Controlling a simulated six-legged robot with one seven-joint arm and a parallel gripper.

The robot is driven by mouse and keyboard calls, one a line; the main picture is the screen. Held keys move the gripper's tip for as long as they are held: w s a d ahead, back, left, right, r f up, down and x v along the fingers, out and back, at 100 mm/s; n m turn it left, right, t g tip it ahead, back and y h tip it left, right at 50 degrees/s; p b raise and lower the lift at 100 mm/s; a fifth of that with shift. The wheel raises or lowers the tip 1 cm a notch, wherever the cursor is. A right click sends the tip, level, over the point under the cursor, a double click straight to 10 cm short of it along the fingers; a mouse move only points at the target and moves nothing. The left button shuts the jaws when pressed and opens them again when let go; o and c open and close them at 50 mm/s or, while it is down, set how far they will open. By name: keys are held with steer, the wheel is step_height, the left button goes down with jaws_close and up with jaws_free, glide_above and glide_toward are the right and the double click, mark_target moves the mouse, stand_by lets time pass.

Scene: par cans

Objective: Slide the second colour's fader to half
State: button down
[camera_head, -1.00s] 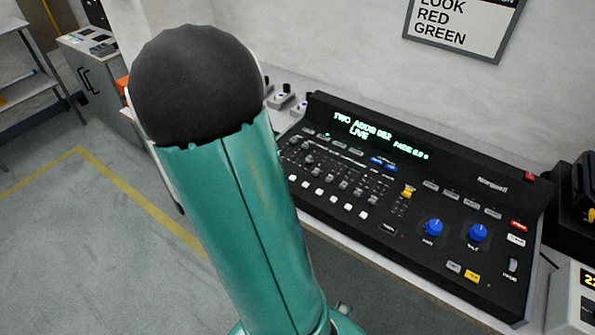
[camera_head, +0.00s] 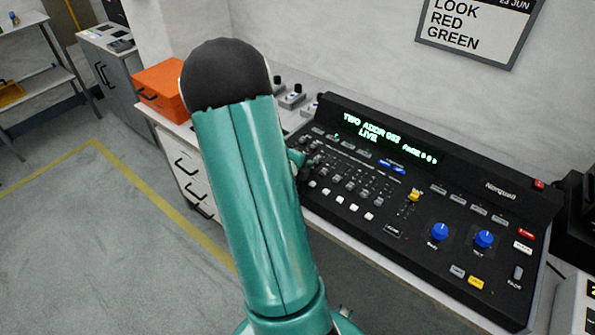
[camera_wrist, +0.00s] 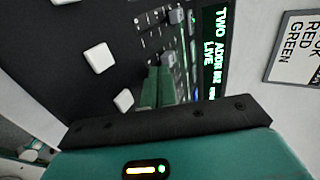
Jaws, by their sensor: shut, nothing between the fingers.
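The black lighting console (camera_head: 430,265) lies on the bench, with green text on its display (camera_head: 385,137) reading "TWO ADDR" and "LIVE". Its bank of grey faders (camera_head: 351,183) is left of the middle, above a row of white buttons (camera_head: 340,199). I cannot read which fader belongs to which colour. The wall sign (camera_head: 468,25) reads "LOOK RED GREEN". My gripper (camera_head: 300,160) is at the console's left end, partly hidden behind my teal arm. In the wrist view its green fingers (camera_wrist: 158,85) are shut and empty, close to a fader cap (camera_wrist: 174,17); contact is unclear.
An orange box (camera_head: 161,88) sits on the bench at left. Small devices with knobs (camera_head: 291,97) stand behind the console's left end. Blue knobs (camera_head: 439,231) and a yellow button (camera_head: 476,283) are on the console's right half. Floor at left is clear.

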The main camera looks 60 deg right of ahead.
mark_target(317, 159)
steer(key=shift+s+d, duration=0.15)
steer(key=shift+d, duration=0.55)
steer(key=shift+d, duration=0.75)
steer(key=shift+s, duration=0.1)
steer(key=shift+a, duration=0.15)
